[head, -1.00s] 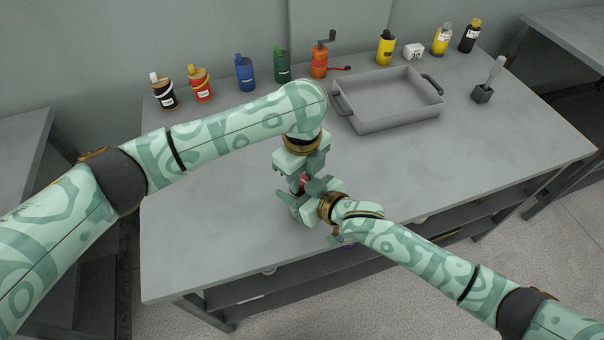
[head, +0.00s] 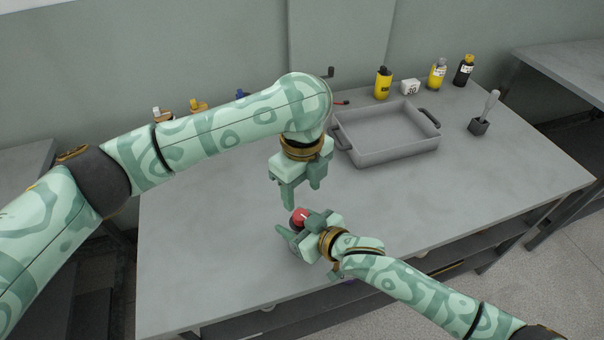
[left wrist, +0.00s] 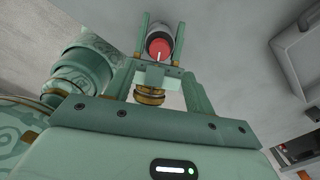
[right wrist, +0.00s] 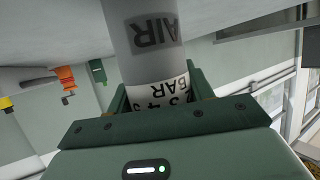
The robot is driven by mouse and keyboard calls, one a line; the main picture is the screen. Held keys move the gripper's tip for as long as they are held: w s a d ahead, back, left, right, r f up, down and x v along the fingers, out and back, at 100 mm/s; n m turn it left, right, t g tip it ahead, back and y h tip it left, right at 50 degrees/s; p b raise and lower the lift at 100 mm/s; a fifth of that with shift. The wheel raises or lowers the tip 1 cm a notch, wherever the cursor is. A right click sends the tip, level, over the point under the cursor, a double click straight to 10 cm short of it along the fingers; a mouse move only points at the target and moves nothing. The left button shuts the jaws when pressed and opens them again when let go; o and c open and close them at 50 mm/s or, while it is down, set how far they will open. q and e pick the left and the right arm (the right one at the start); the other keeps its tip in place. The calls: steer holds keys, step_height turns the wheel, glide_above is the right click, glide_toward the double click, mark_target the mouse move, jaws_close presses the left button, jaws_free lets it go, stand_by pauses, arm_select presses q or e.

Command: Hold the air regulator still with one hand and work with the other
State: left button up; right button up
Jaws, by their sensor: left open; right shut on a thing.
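The air regulator is a grey cylinder with a red knob (head: 299,217) on top. In the right wrist view its grey body (right wrist: 145,62) shows an AIR label and a BAR scale, both upside down. My right gripper (head: 297,226) is shut on the regulator from the side, at the front of the table. My left gripper (head: 302,192) is open and empty, pointing down above the knob and apart from it. In the left wrist view the red knob (left wrist: 159,49), with a white mark, shows beyond the open fingers.
A grey tray (head: 390,155) with dark handles lies behind to the right on the table (head: 470,205). My left arm covers part of the back row.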

arm_select(q)
step_height(320, 180, up, 5)
steer(key=shift+f, duration=0.2)
arm_select(e)
steer(key=o, duration=1.1)
steer(key=shift+d, duration=0.1)
